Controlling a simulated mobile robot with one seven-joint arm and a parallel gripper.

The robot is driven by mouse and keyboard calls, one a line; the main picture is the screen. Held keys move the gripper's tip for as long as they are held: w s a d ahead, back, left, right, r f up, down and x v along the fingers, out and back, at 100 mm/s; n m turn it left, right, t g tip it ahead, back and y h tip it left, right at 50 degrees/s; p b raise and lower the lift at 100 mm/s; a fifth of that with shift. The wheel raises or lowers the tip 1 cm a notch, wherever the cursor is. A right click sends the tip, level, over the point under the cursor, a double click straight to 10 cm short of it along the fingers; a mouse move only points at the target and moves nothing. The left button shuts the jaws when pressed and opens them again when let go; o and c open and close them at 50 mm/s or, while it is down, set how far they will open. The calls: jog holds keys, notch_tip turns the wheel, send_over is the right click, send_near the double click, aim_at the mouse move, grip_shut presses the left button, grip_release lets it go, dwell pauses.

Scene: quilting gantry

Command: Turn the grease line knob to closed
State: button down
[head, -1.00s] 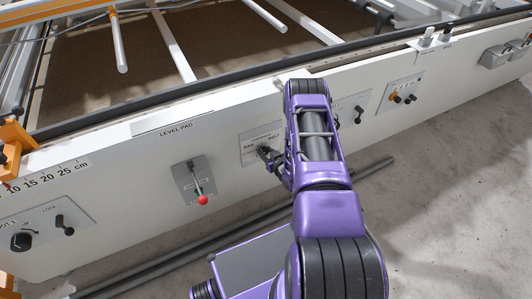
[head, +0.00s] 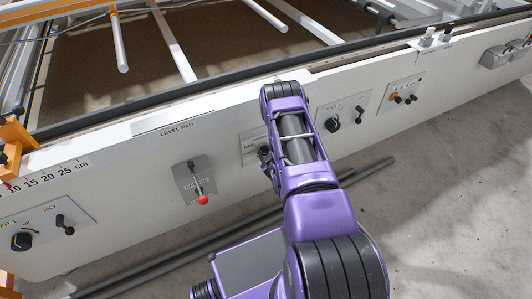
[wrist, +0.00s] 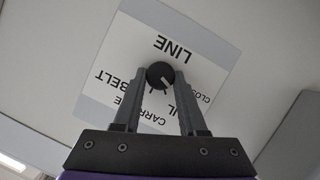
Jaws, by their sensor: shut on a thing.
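The grease line knob (wrist: 160,75) is a round black knob with a pale pointer mark, in the middle of the wrist view. It sits on a pale label plate (wrist: 205,45) whose words appear upside down: LINE, BELT, part of CARRIAGE and part of CLOSED. The pointer mark slants to the lower right in that view, roughly toward the lettering ending in "IL" and CLOSED. My gripper (wrist: 160,72) is shut on the knob, one finger on each side. In the head view, my gripper (head: 264,153) is at the label plate (head: 249,148), and my arm hides the knob.
Left of it on the white panel is a lever with a red ball (head: 202,199). To the right are a black dial (head: 332,125) and an orange knob (head: 395,97). A dial (head: 22,241) is at far left. Grey pipes (head: 230,225) lie on the floor below.

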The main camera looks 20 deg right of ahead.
jog(key=shift+a+f+n+t+h, duration=0.15)
jog(key=shift+n+t+h, duration=0.25)
jog(key=shift+n+h, duration=0.9)
jog(key=shift+n, duration=0.4)
jog(key=shift+s, duration=0.1)
jog(key=shift+c, duration=2.3)
grip_release()
jog(key=p+v, duration=0.2)
jog(key=v, duration=1.5)
jog(key=shift+s+p, duration=0.2)
jog(key=shift+p, duration=0.15)
jog(key=shift+w+y, duration=0.1)
jog(key=shift+y, duration=0.2)
